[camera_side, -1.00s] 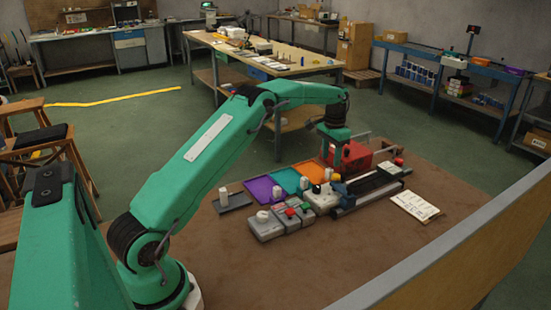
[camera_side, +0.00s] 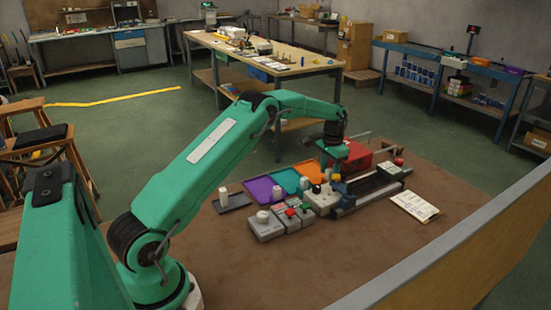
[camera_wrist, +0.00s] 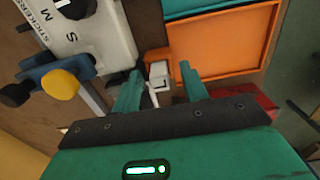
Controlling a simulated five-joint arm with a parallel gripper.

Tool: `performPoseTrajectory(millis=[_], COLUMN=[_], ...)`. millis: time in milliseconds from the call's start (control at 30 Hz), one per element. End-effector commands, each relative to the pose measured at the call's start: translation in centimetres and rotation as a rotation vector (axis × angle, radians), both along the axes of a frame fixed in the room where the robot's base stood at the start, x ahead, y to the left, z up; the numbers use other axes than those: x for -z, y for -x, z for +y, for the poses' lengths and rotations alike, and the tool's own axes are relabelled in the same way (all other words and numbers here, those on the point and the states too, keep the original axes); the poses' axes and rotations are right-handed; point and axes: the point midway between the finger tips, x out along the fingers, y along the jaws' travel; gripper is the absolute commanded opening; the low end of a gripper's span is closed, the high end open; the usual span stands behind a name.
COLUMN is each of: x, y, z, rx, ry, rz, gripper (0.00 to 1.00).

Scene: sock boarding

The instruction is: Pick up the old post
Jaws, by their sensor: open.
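A small white post (camera_wrist: 158,72) stands in the wrist view by the near corner of the orange tray (camera_wrist: 228,45). In the side view a white post (camera_side: 328,174) shows just under my gripper (camera_side: 332,164). I cannot tell from its look whether it is the old one. In the wrist view my gripper (camera_wrist: 160,86) is open, with one finger on each side of the white post. The fingers seem apart from it. The post's lower part is partly hidden in the side view.
A white box marked S and M (camera_wrist: 92,35) and a yellow knob (camera_wrist: 60,84) lie left of the fingers. A red bin (camera_side: 362,152) stands close behind my gripper. A black rail (camera_side: 372,186) and button boxes (camera_side: 290,216) are nearby. The brown table is clear in front.

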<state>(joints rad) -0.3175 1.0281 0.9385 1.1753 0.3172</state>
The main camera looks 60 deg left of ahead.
Motion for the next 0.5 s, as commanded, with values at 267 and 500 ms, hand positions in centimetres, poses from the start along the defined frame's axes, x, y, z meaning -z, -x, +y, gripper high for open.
performPoseTrajectory(millis=[267,500], x=[-0.03,-0.05], y=[0.0,-0.01], z=[0.01,0.01], rx=[0.0,0.0], ry=[0.0,0.0], rz=[0.0,0.0], gripper=[0.44,0.14])
